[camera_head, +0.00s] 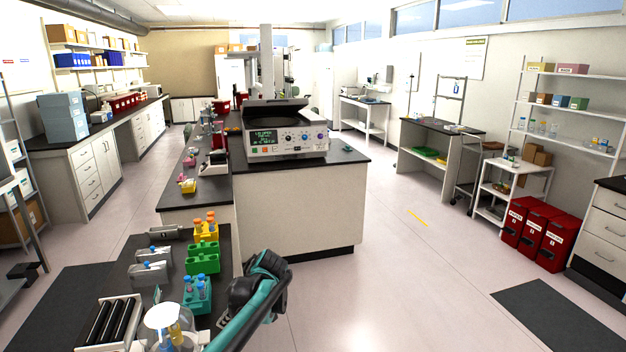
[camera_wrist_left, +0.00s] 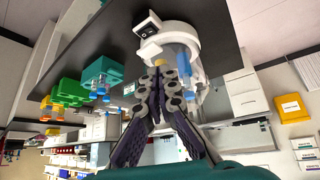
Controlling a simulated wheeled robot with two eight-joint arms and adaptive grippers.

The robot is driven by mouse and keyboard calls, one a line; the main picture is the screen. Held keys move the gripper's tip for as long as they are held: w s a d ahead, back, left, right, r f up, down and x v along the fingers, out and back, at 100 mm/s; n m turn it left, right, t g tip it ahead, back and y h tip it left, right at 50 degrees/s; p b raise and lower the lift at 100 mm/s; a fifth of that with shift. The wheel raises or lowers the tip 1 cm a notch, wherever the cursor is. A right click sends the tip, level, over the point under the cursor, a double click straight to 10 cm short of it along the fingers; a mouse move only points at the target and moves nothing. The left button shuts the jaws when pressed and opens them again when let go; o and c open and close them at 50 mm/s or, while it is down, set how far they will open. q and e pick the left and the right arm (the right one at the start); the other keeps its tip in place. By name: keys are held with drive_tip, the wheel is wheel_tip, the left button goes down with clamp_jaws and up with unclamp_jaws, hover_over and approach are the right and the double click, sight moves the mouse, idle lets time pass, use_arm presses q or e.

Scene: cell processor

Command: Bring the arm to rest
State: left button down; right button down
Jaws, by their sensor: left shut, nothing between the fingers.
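My left arm is teal and black and comes up from the bottom of the head view. Its black gripper (camera_head: 240,296) is at the right edge of the near black counter (camera_head: 219,244), close to the tube racks. In the left wrist view the two dark, purple-padded fingers (camera_wrist_left: 159,76) meet at their tips with nothing between them. That view looks upside down, with the counter along its top. A white device with a ring (camera_wrist_left: 178,37) shows just beyond the fingertips. My right gripper is in neither view.
Near the gripper stand a teal rack (camera_head: 198,307) with tubes, a green rack (camera_head: 202,265) and a yellow rack (camera_head: 205,236). A white round-topped device (camera_head: 165,315) is to their left. The floor to the right (camera_head: 390,260) is clear.

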use_arm(q)
drive_tip(key=s+d+r+m+t+h, duration=0.15)
drive_tip(key=s+m, duration=0.25)
drive_tip(key=s, duration=0.4)
drive_tip(key=s+d+r+m+t+h, duration=0.1)
drive_tip(key=s+r+m+h, duration=0.15)
drive_tip(key=s+m, duration=0.4)
drive_tip(key=s+d+f+m+t+h, duration=0.1)
drive_tip(key=s+d+f+m, duration=0.1)
drive_tip(key=s, duration=0.4)
drive_tip(key=s+d+f+m+t+h, duration=0.1)
drive_tip(key=s+f+m+t, duration=0.1)
drive_tip(key=s, duration=0.5)
drive_tip(key=shift+s+d+m+h, duration=0.25)
drive_tip(key=shift+d+m+h, duration=0.15)
drive_tip(key=shift+m, duration=0.45)
